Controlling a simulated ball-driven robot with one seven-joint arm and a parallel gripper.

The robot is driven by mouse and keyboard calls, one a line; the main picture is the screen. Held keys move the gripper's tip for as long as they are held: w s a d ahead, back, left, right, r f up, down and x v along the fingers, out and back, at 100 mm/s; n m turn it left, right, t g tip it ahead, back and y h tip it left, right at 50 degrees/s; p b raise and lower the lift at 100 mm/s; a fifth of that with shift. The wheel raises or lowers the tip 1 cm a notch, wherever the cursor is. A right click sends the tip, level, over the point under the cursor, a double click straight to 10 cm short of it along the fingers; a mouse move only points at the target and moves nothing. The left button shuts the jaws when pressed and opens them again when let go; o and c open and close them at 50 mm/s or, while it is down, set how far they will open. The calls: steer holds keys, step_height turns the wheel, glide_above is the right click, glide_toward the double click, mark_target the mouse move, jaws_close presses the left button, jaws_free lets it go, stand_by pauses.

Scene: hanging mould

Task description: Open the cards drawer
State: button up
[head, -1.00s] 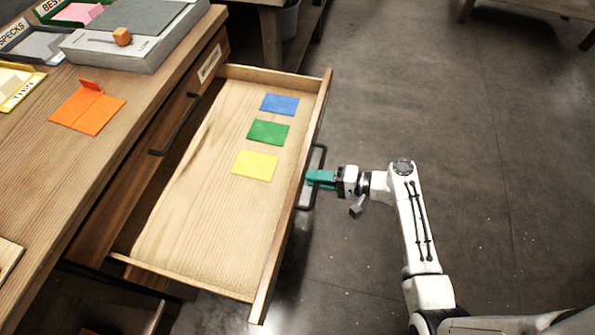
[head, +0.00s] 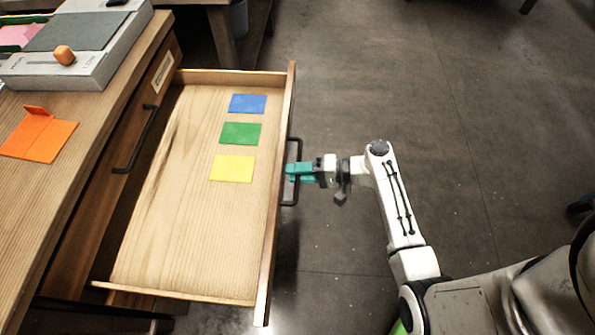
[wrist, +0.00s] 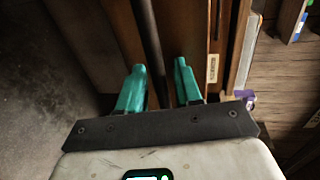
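The drawer (head: 150,240) is pulled far out of the wooden desk. Blue (head: 248,103), green (head: 240,133) and yellow (head: 232,168) cards lie flat inside it. Its dark bar handle (head: 291,196) is on the outer front face. My gripper (head: 290,172) is at the handle, reaching in from the right. In the wrist view, the teal fingers (wrist: 160,78) stand apart on either side of the dark handle bar (wrist: 147,35). The bar is nearer the left finger, with a gap to the right finger.
Another dark handle (head: 135,140) and a small label (head: 163,71) are on the desk front behind the drawer. An orange folded card (head: 40,138) and a grey box with an orange knob (head: 64,55) sit on the desktop. The floor at right is mostly clear.

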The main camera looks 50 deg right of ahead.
steer(key=v, duration=1.1)
steer(key=shift+p, duration=0.35)
steer(key=s+a+f+n+g+h, duration=0.3)
steer(key=s+a+n+g+h, duration=0.2)
steer(key=s+a+n+g, duration=0.45)
step_height(320, 180, up, 17)
steer(key=a+g+h+p, duration=0.1)
steer(key=h+p, duration=0.3)
steer(key=p, duration=0.8)
steer(key=shift+s+a+n+g, duration=0.3)
steer(key=shift+a+n+g, duration=0.15)
steer(key=shift+g, duration=0.1)
